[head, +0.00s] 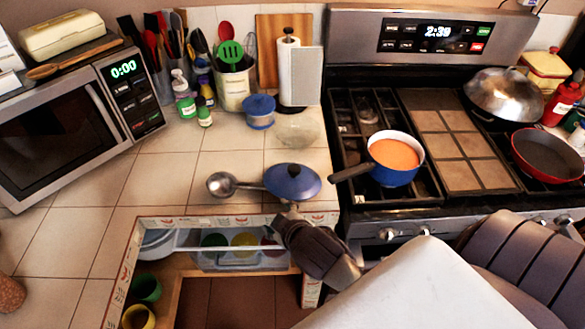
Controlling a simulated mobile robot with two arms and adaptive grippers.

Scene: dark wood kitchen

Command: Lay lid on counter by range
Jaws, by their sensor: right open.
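The blue lid (288,185) appears to lie on the tiled counter (215,165), just left of the range (462,130), with its knob up. A metal ladle (222,184) lies at its left, its handle reaching to the lid. A blue pot (393,178) of orange soup stands uncovered on the front left burner. My right gripper (288,212) is just in front of the lid's near edge, open and empty. Whether a fingertip touches the lid is hard to tell. My left gripper is out of view.
Behind the lid are a clear glass lid or bowl (297,129), a blue container (260,112) and a paper towel roll (289,70). A microwave (65,125) stands left; tiles between are free.

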